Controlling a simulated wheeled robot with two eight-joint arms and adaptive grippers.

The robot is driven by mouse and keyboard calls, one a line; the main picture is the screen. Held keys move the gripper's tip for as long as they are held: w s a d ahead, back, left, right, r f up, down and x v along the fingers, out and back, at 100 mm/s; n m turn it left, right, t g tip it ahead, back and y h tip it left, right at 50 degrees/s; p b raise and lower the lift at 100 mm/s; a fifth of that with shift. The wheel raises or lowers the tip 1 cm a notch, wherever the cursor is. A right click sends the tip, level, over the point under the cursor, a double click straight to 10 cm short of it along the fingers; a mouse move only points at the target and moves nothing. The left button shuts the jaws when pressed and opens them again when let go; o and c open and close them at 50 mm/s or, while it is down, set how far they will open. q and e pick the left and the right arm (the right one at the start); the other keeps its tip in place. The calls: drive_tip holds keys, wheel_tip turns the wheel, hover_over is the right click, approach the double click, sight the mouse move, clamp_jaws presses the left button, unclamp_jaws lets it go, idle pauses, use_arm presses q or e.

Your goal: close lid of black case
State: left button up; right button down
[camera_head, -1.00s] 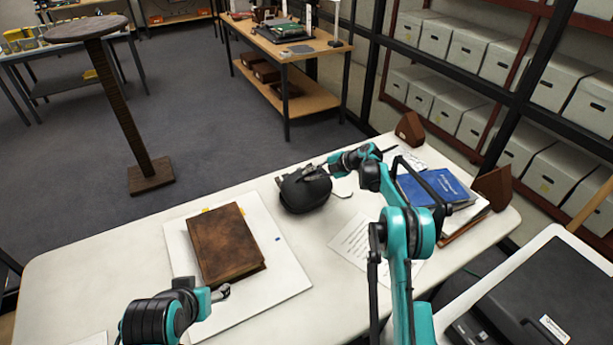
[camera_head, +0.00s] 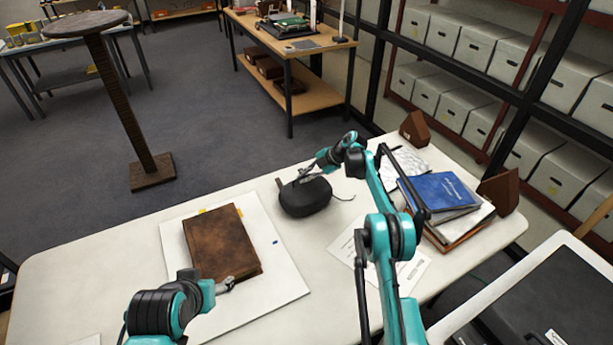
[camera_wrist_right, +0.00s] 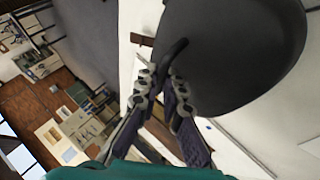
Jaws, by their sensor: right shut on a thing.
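The black case (camera_head: 306,198) lies on the white table, right of the brown book. It is rounded, and its upper shell looks lowered, with no clear gap in the head view. My right gripper (camera_head: 309,177) is at the case's far upper edge. In the right wrist view, its fingers (camera_wrist_right: 164,82) are close together on a dark tab-like part at the edge of the case (camera_wrist_right: 235,45). The exact contact is partly hidden. My left gripper (camera_head: 226,286) is low at the book's near edge, away from the case; its finger gap is too small to tell.
The brown book (camera_head: 221,243) lies on a white board (camera_head: 262,290) left of the case. A paper sheet (camera_head: 408,274) and a stack with a blue book (camera_head: 439,191) lie to the right. Brown wedges (camera_head: 414,129) stand at the back right.

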drive_tip(key=c, duration=1.6)
unclamp_jaws()
drive_tip(key=shift+c, duration=0.2)
drive_tip(key=shift+r, duration=0.1)
drive_tip(key=v, duration=1.2)
drive_tip(key=shift+s, duration=0.1)
